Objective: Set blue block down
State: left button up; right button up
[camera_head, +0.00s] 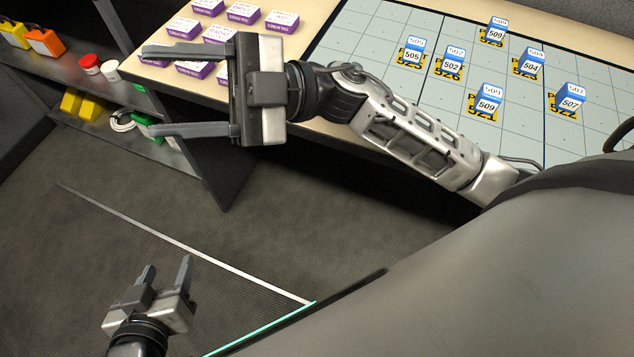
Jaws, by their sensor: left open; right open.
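Several blue blocks with white number faces stand on the light grid board at the upper right: 505 (413,52), 502 (453,61), 504 (530,63), 509 (488,99), 507 (570,99) and one at the back (494,32) whose number is hard to read. Yellow-and-black labels show under or beside most of them. My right gripper (150,91) is open and empty, its fingers pointing left, left of the board and over the shelf edge. My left gripper (169,264) is open and empty, low over the dark floor. Neither gripper touches a block.
White-and-purple boxes (276,22) stand on the table's tan left part, some partly hidden by my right gripper. A dark shelf (60,62) at the left holds an orange item (45,42), a red-lidded jar (89,64) and yellow blocks (84,106). Bare board squares lie between the blocks.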

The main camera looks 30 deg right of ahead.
jog(key=w+d+f+m+t+h, duration=0.2)
jog(key=d+f+m+t+h, duration=0.3)
jog(key=f+m+t+h, duration=0.45)
jog(key=w+d+f+m+t+h, duration=0.4)
jog(key=m+t, duration=0.3)
jog(key=m, duration=0.5)
pick_arm(q)
jog(key=shift+r, duration=0.1)
pick_arm(e)
jog(key=s+d+f+m+g+h, duration=0.3)
jog(key=s+f+g+h, duration=0.2)
jog(key=s+f, duration=0.5)
notch_tip(320, 180, down, 5)
jog(key=shift+s+d+r+g, duration=0.15)
jog(key=shift+s+g, duration=0.25)
jog(key=shift+g, duration=0.65)
pick_arm(q)
jog(key=r+p, duration=0.1)
jog(key=p, duration=0.2)
jog(key=shift+s+a+r, duration=0.15)
jog(key=shift+s, duration=0.05)
pick_arm(e)
jog(key=shift+d+r+h, duration=0.2)
jog(key=shift+r+h, duration=0.05)
jog(key=shift+r, duration=0.45)
